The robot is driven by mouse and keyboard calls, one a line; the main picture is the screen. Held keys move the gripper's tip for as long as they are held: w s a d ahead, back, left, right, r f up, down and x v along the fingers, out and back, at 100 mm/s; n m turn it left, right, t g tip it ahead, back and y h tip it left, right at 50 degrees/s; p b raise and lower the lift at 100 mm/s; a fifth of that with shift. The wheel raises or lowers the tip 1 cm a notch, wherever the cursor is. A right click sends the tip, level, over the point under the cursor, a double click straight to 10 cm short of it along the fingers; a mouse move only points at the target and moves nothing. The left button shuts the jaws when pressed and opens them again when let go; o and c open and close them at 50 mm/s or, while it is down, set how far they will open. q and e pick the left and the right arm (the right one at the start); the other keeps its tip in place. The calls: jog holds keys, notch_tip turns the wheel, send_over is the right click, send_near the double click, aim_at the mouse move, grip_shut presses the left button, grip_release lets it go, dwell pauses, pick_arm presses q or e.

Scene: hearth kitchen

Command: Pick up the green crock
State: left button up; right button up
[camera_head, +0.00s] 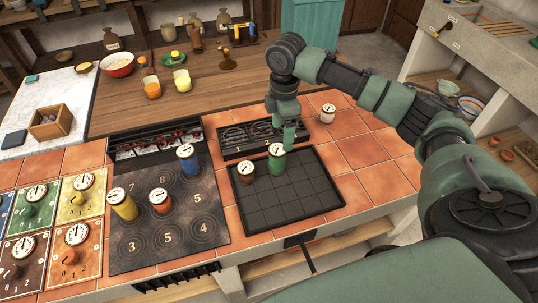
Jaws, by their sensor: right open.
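The green crock (277,164), with a white dial-like lid, stands upright near the back edge of a black gridded tray (295,208). My right gripper (287,137) points down just above and behind the crock's lid, partly overlapping it in view. It is open and holds nothing. I cannot tell whether a fingertip touches the crock. My left gripper is out of view.
A dark brown crock (246,174) stands on the tray to the left of the green one. Blue (188,163), yellow (123,206) and orange (160,204) crocks stand on the numbered board (205,205).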

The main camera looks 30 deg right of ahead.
aim_at(280, 148)
jog(key=f+b, duration=0.6)
jog(key=shift+w+f, duration=0.2)
jog(key=shift+f, duration=0.45)
jog(key=f, duration=0.4)
jog(key=a+f+p, duration=0.1)
jog(key=f, duration=0.1)
jog(key=shift+f, duration=0.6)
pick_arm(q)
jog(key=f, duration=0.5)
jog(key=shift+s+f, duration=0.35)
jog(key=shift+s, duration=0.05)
pick_arm(e)
jog(key=shift+r, duration=0.1)
grip_shut()
jog(key=shift+w, duration=0.1)
